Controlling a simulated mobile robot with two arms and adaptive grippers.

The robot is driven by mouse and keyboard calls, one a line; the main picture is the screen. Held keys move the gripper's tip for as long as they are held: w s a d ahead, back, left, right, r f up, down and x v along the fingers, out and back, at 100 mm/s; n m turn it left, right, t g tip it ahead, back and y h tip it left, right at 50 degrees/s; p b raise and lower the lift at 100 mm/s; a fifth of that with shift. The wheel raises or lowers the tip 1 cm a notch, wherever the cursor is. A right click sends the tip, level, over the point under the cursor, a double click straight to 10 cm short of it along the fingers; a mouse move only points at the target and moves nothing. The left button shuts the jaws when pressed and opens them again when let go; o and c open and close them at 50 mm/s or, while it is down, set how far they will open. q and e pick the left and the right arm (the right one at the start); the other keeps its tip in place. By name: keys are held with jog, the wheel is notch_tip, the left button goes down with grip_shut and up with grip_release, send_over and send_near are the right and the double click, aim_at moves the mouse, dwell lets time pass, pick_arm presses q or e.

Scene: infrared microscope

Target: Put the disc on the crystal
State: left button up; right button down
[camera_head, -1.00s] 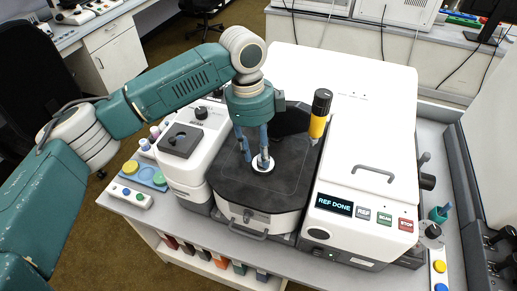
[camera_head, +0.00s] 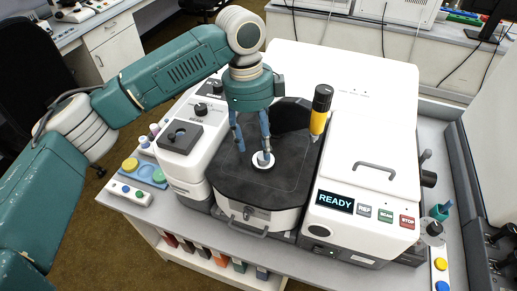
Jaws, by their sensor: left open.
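A small white round piece (camera_head: 262,161) lies on the black stage of the microscope, with a short grey-blue knob (camera_head: 264,157) standing at its middle. I cannot tell which part is the disc and which the crystal; any crystal underneath is hidden. My left gripper (camera_head: 252,149) is open above the stage, pointing down. Its right finger ends close to the knob, and its left finger stands apart to the left. I cannot tell whether the right fingertip touches the knob. My right gripper is not in view.
The white microscope (camera_head: 345,90) surrounds the stage. A black and yellow column (camera_head: 320,112) rises at the stage's right. The display (camera_head: 335,201) reads READY, beside REF, SCAN and STOP buttons. A tray with yellow and blue round pieces (camera_head: 146,173) lies left.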

pick_arm(q)
notch_tip(320, 180, up, 9)
jog(key=a+b, duration=0.1)
jog(key=shift+w+b, duration=0.2)
jog(key=shift+b, duration=0.15)
